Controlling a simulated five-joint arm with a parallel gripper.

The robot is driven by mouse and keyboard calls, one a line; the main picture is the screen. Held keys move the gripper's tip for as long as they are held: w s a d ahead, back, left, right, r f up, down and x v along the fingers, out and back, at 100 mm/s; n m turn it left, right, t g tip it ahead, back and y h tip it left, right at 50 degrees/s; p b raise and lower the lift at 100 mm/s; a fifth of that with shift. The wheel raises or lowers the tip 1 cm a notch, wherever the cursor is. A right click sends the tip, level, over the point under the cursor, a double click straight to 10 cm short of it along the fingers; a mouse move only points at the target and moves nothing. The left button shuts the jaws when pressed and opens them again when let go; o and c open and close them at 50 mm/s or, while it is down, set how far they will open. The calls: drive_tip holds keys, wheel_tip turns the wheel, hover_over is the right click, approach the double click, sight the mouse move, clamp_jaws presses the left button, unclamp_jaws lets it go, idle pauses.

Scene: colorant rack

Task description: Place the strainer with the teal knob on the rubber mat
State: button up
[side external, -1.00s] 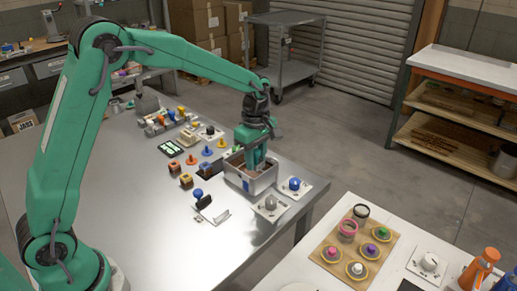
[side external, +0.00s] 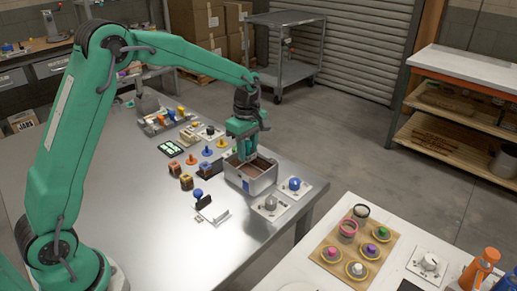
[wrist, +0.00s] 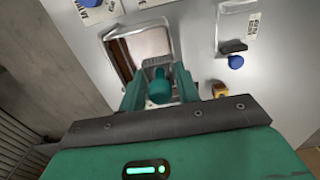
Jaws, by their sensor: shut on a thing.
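My gripper (wrist: 160,86) is shut on a teal knob (wrist: 159,92), seen between its fingers in the wrist view. The strainer body under the knob is mostly hidden; a grey slotted edge shows just beyond it. In the side view my gripper (side external: 246,155) points down at the far left part of an open metal box (side external: 256,187) with a brown inside. The held strainer is hard to make out there, and I cannot tell whether it touches the box. I cannot tell for certain which surface is the rubber mat.
A grey knob (side external: 270,203) and a blue knob (side external: 294,184) stand on plates beside the box. Several coloured knobbed pieces stand left of it. A tan board (side external: 343,247) with several knobbed pieces lies on the white table. Bare metal tabletop (side external: 130,205) lies at left.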

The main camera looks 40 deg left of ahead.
drive_tip(key=w+a, duration=0.2)
drive_tip(key=a, duration=1.3)
drive_tip(key=shift+s+d+f, duration=0.1)
drive_tip(key=shift+f, duration=2.65)
drive_tip(key=shift+s+d+f, duration=0.1)
drive_tip(key=shift+f, duration=2.6)
drive_tip(key=shift+f, duration=0.15)
drive_tip(key=o, duration=1)
drive_tip(key=shift+c, duration=0.2)
wheel_tip(320, 180, up, 12)
drive_tip(key=shift+r, duration=0.2)
